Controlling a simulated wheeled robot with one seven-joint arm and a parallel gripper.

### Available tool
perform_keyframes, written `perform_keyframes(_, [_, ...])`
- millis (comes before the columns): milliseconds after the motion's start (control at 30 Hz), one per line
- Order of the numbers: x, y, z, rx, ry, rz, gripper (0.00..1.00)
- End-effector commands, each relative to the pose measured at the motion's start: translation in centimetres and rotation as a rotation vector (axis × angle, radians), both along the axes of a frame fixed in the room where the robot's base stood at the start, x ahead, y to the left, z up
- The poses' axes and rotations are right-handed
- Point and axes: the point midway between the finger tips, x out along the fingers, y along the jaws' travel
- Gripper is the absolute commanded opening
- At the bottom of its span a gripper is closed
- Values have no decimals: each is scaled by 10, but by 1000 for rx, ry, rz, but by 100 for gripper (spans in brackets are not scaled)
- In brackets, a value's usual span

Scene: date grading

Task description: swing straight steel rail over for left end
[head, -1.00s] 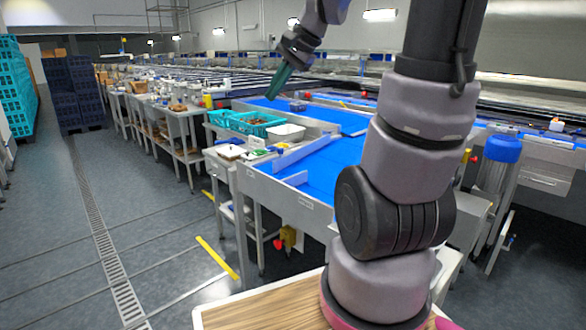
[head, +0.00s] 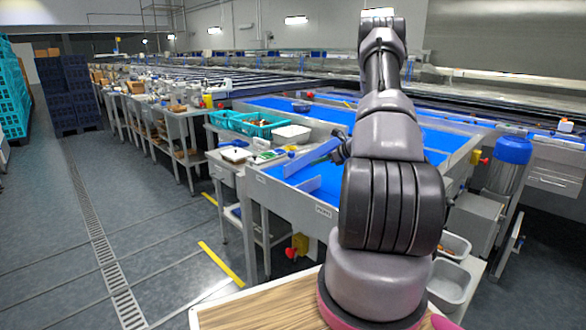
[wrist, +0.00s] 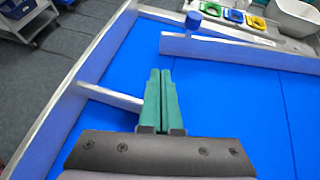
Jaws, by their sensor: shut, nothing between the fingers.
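Two straight metal rails stand over the blue belt; I cannot tell which one the task means. The longer rail (head: 318,157) slants across the belt and also shows in the wrist view (wrist: 240,52), with a blue knob (wrist: 193,20) by its left end. The shorter rail (head: 309,184) juts from the side wall; in the wrist view (wrist: 112,97) its right end meets my fingers' outline. My gripper (wrist: 160,74) has green fingers, shut and empty, over the belt between the two rails. Contact with either rail is unclear. My arm hides most of the gripper in the head view.
The belt's metal side wall (wrist: 62,98) runs along the left in the wrist view. A side table with a white tub (head: 291,134) and teal crates (head: 258,125) stands beyond. Open blue belt (wrist: 235,105) lies right of the fingers.

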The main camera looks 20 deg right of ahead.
Motion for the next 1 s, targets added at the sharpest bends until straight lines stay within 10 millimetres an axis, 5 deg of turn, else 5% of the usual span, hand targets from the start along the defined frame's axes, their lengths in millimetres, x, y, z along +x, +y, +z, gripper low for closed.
perform_keyframes(167, [10,3,-13,13,3,-14,0])
perform_keyframes(600, [75,45,-57,10,3,-11,0])
perform_keyframes(1000, [107,64,-55,10,3,-14,0])
